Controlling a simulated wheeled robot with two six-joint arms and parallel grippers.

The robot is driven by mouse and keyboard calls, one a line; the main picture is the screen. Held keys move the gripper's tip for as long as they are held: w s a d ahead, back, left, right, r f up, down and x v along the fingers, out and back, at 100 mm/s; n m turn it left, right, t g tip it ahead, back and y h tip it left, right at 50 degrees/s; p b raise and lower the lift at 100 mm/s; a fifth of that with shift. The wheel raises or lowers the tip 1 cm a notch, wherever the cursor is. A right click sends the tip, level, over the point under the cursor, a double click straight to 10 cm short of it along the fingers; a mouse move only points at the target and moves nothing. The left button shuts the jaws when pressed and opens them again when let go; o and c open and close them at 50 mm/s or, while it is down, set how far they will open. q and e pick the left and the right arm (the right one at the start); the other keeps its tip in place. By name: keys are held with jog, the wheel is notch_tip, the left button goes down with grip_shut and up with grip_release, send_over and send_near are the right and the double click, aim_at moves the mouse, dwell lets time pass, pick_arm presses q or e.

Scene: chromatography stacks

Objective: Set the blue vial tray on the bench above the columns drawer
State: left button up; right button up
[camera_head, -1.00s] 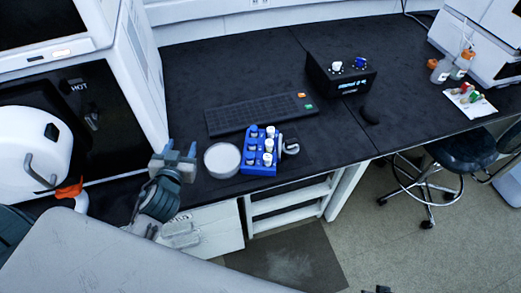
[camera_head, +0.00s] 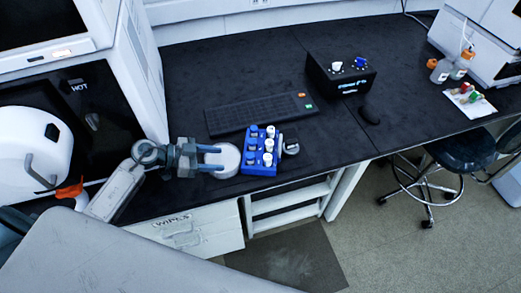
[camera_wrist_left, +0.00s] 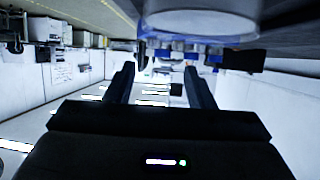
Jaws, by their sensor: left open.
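The blue vial tray (camera_head: 258,170) stands on the black bench near its front edge, holding several white-capped and blue-capped vials. My left gripper (camera_head: 213,158) is open and empty, left of the tray, with its fingers pointing right. Its fingertips overlap the left side of a pale round dish (camera_head: 228,161) in the head view; I cannot tell whether they touch. In the left wrist view the open fingers (camera_wrist_left: 160,85) show, with the dish (camera_wrist_left: 200,20) and blue tray parts beyond. A drawer (camera_head: 190,231) below reads "WIPES"; I see no columns label. My right gripper is out of view.
A keyboard (camera_head: 262,114) lies behind the tray, and a small grey-white object (camera_head: 291,146) sits right beside it. White instruments stand at the left. Bare bench lies right of the tray.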

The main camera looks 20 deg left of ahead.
aim_at(245, 162)
pick_arm(q)
jog(key=x, duration=0.4)
jog(key=shift+w+d+p, duration=0.25)
jog(key=shift+d+p, duration=0.05)
jog(key=shift+p, duration=0.05)
jog(key=x, duration=0.2)
jog(key=p+x, duration=0.1)
jog(key=x, duration=0.1)
jog(key=shift+w+d+p, duration=0.15)
jog(key=shift+w+p, duration=0.15)
jog(key=shift+w, duration=0.15)
jog(key=shift+w+d+f, duration=0.15)
jog(key=shift+d, duration=0.1)
grip_shut()
